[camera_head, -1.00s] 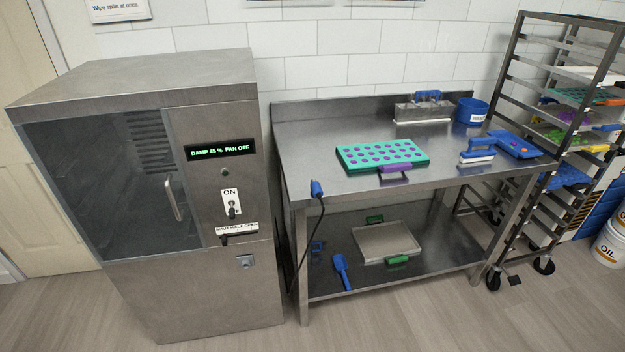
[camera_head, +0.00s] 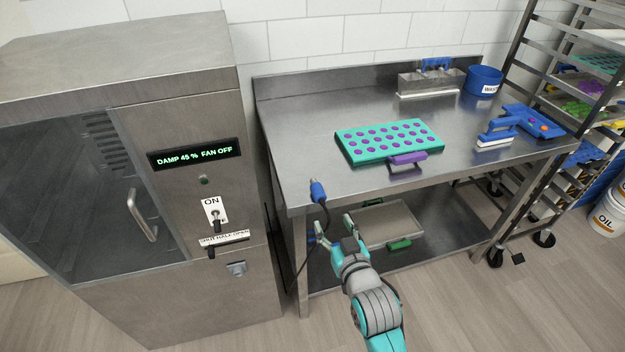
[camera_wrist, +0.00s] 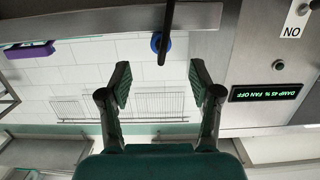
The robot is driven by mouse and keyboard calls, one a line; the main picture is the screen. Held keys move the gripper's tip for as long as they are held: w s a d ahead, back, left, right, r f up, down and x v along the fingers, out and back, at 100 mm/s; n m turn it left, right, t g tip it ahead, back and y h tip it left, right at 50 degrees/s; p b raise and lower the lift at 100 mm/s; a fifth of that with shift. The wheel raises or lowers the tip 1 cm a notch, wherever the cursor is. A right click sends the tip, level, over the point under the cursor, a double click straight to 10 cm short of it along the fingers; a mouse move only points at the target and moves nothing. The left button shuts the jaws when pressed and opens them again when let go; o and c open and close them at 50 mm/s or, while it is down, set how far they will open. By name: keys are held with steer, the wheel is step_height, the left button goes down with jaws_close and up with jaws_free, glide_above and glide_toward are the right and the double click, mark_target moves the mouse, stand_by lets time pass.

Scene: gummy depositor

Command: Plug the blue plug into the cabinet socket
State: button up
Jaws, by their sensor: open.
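The blue plug (camera_head: 318,191) hangs at the left front edge of the steel table, with its dark cable running down beside the cabinet (camera_head: 215,310). The cabinet socket (camera_head: 237,269) is a small grey fitting low on the cabinet's front, below the switches. My gripper (camera_head: 333,228) is open and empty, just below and to the right of the plug, apart from it. In the wrist view the open fingers (camera_wrist: 157,85) point toward the plug (camera_wrist: 156,42), which shows partly behind its dark cable, beyond and between the fingertips.
A teal tray with purple gummies (camera_head: 388,142), a blue-handled brush (camera_head: 497,130) and a blue tub (camera_head: 484,80) stand on the table (camera_head: 290,150). A tray (camera_head: 385,222) lies on the lower shelf. A rack stands right. The cabinet display reads DAMP 45 % FAN OFF.

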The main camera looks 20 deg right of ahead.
mark_target(318, 191)
steer(key=w, duration=0.7)
steer(key=shift+r, duration=0.1)
steer(key=shift+w+f, duration=0.2)
steer(key=shift+w, duration=1.25)
steer(key=shift+w+f, duration=0.15)
steer(key=shift+w, duration=1.25)
jaws_close()
